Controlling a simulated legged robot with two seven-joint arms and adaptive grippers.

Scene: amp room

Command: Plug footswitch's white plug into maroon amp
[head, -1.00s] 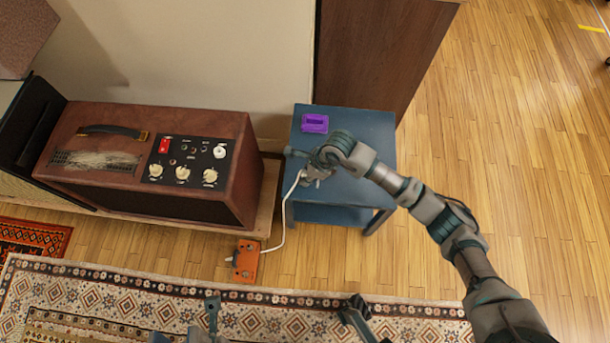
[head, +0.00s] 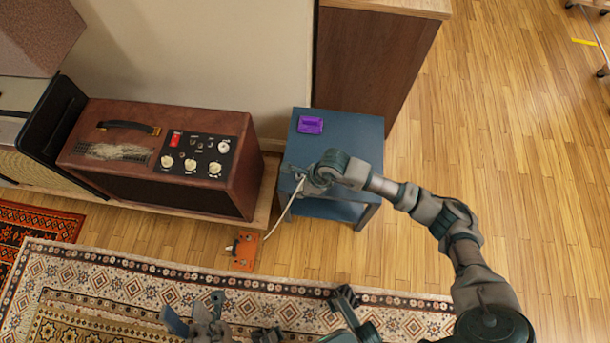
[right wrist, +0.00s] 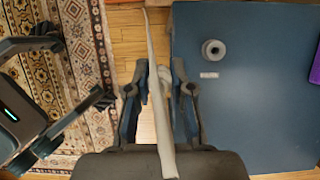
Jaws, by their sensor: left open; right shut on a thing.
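The maroon amp (head: 240,190) stands at left in the head view, with a black control panel (head: 207,178) carrying a red switch, knobs and small sockets. The orange footswitch (head: 243,252) lies on the floor in front of it, and its white cable (head: 278,222) rises to my right gripper (head: 306,183). That gripper is over the blue table's front left part. In the right wrist view, my right gripper (right wrist: 158,88) is shut on the white plug, and the cable (right wrist: 155,60) runs across it; the plug is mostly hidden. My left gripper (head: 207,308) is open and empty, low in the head view.
The blue table (head: 355,135) holds a purple object (head: 310,125). A small grey round thing (right wrist: 213,49) shows on it in the right wrist view. A brown cabinet (head: 370,60) stands behind.

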